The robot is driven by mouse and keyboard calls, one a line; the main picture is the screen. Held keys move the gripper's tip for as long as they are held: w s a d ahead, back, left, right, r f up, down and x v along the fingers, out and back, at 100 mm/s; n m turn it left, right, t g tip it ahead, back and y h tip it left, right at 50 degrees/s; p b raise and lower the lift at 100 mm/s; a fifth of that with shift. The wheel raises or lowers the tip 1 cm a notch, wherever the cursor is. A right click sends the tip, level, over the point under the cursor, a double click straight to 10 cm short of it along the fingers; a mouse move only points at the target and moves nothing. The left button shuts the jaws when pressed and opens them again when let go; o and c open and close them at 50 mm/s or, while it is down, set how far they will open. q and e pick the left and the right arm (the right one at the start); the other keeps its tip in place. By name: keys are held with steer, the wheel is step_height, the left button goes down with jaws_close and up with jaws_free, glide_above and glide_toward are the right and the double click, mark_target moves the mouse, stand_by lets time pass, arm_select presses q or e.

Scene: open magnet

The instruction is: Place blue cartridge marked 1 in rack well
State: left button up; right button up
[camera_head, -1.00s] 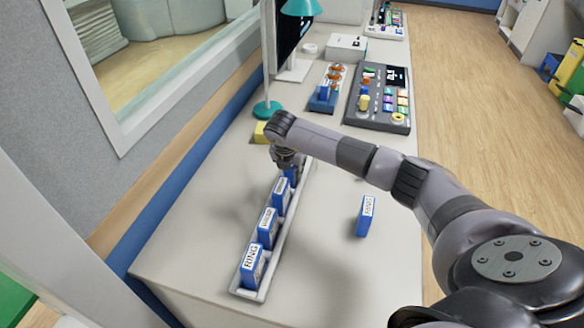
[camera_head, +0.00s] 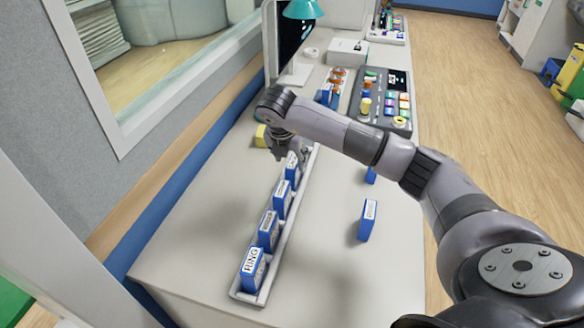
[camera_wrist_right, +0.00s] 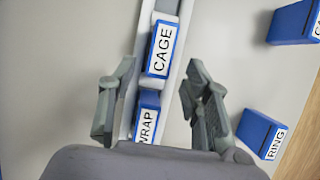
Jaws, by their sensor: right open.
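A long white rack (camera_head: 286,248) on the table holds several blue cartridges with white labels in a row. The nearest reads RING (camera_head: 252,270). The one at the far end (camera_head: 293,168) stands just below my right gripper (camera_head: 291,155), which is open and empty. In the right wrist view, a cartridge marked WRAP (camera_wrist_right: 147,117) lies between the spread fingers (camera_wrist_right: 160,72), and one marked CAGE (camera_wrist_right: 161,47) sits beyond it in the rack. A loose blue cartridge (camera_head: 368,221) stands right of the rack. Another (camera_head: 370,176) is partly behind my arm. I cannot make out a 1.
A control panel (camera_head: 383,97) with coloured parts and a white box (camera_head: 347,49) are farther back. A yellow block (camera_head: 260,136) is left of the gripper. A monitor and teal lamp (camera_head: 302,9) stand by the window wall. The table's front right is clear.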

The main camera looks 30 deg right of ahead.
steer(key=v, duration=0.3)
steer(key=shift+r, duration=0.2)
stand_by(0.3)
